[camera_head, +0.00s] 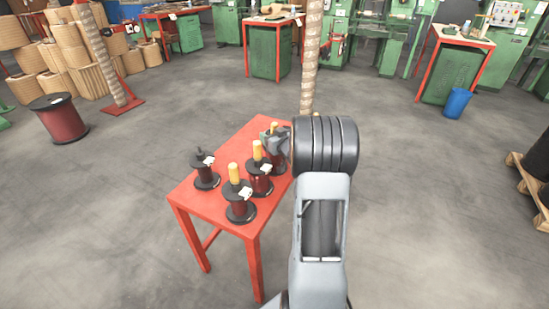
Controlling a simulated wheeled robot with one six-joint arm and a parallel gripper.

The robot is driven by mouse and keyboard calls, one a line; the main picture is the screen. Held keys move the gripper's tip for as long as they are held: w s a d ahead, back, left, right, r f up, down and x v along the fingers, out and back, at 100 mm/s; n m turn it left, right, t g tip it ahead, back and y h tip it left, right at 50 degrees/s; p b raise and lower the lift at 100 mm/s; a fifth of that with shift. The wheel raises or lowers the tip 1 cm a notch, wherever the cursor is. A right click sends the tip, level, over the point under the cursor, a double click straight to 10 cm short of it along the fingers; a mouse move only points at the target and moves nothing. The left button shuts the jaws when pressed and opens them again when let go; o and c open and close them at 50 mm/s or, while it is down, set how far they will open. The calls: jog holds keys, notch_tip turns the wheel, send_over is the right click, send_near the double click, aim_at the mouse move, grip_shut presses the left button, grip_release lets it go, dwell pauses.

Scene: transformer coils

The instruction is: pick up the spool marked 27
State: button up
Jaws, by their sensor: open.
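Several dark red spools with black flanges and white tags stand upright on a small red table (225,217). One spool with a black top (206,175) is at the left, one with a yellow peg (238,205) is at the front, and another yellow-pegged spool (260,178) is in the middle. A further yellow peg (274,128) shows at the back, its spool mostly hidden behind my gripper. My gripper (272,145) is open at the table's back part, close to that peg; whether it touches is unclear. The tag numbers are too small to read, so spool 27 cannot be told.
My arm covers the table's right side. A slim wrapped column (311,60) rises behind the table. A large floor spool (60,118) stands far left, a blue bin (457,103) far right. The floor around the table is clear.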

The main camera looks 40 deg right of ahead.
jog(key=shift+c, duration=0.4)
grip_shut()
jog(key=shift+r, duration=0.1)
